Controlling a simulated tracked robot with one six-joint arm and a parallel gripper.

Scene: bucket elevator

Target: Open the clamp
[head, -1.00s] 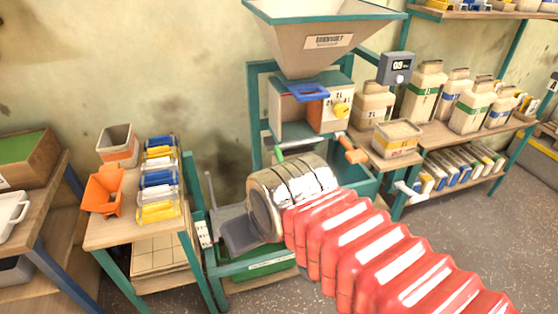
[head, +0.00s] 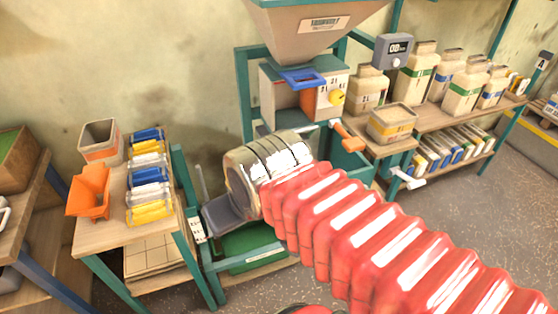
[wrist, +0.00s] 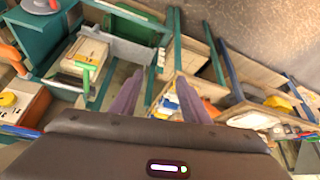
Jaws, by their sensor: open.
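My gripper (wrist: 160,82) shows in the wrist view with its two purple fingers apart and nothing between them. Beyond the fingers and to the left, a green handle (wrist: 87,80) stands beside a beige block (wrist: 84,55) in a teal frame. The handle may belong to the clamp; I cannot tell for sure, nor whether it is shut. The gripper is apart from it. In the head view my own arm hides the gripper and the green handle. The machine's orange lever (head: 347,135) and blue bracket (head: 303,78) show beyond the arm.
The hopper (head: 320,30) stands above the machine box with its yellow knob (head: 337,97). A small wooden table (head: 105,205) at left bears an orange scoop (head: 90,190) and several coloured packs. Shelves with jars (head: 415,75) stand at right. Floor is free at right.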

